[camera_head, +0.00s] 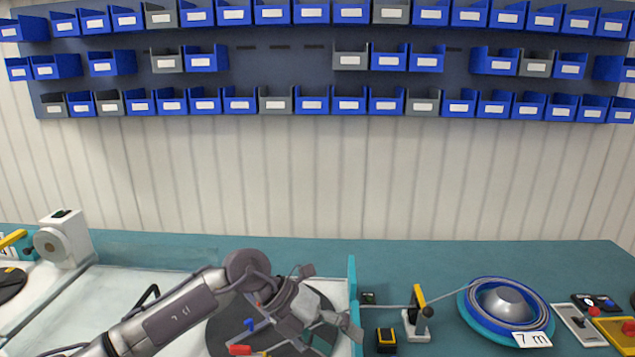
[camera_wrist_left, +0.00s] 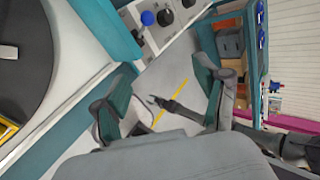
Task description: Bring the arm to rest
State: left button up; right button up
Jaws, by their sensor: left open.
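My left arm (camera_head: 178,310) comes in from the lower left in the head view and reaches over the bench. My left gripper (camera_head: 350,326) hangs by the right end of the pale work surface, over the edge of the dark round disc. In the left wrist view, the two fingers of my left gripper (camera_wrist_left: 160,98) stand wide apart with nothing between them. Beyond them, a dark slender arm, seemingly my right one, crosses from the right, ending in a small dark tip (camera_wrist_left: 162,102). Its jaws are too small to read. The right gripper does not show in the head view.
A dark disc (camera_head: 222,325) lies below my left arm. To the right stand a cable guide with a yellow handle (camera_head: 420,300), a small black-yellow box (camera_head: 386,340), a blue cable reel (camera_head: 502,308) marked 7 m and a control panel (camera_head: 582,324). Bins (camera_head: 311,105) hang behind.

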pick_arm(q)
jog(key=s+d+r+n+t+h, duration=0.2)
jog(key=d+r+n+t+h, duration=0.1)
jog(key=r+h, duration=0.2)
jog(key=s+d+r+n+t+h, duration=0.2)
jog(key=d+r+n+h, duration=0.15)
jog(key=r+h, duration=0.25)
jog(key=w+a+f+n+t+y, duration=0.25)
jog(key=a+n+t+y, duration=0.55)
jog(key=n, duration=0.4)
jog(key=w+a+f+n+t+y, duration=0.2)
jog(key=a+f+n+t+y, duration=0.2)
jog(key=a+n+t+y, duration=0.45)
jog(key=s+a+f+n+g+y, duration=0.35)
jog(key=a+f+n+g, duration=0.35)
jog(key=f, duration=0.3)
jog(key=s+a+f+n+g, duration=0.1)
jog(key=s+a+f+g, duration=0.35)
jog(key=s, duration=0.75)
jog(key=s+a+f+n+g, duration=0.2)
jog(key=s+f+g, duration=0.3)
jog(key=s+f, duration=0.6)
jog(key=s+f+g, duration=0.2)
jog(key=s+f, duration=0.1)
jog(key=f, duration=2.3)
jog(key=s+a+f+g, duration=0.1)
jog(key=s+a+f, duration=0.1)
jog(key=s+f, duration=1.3)
jog(key=shift+s+a+m, duration=0.3)
jog(key=shift+s, duration=0.45)
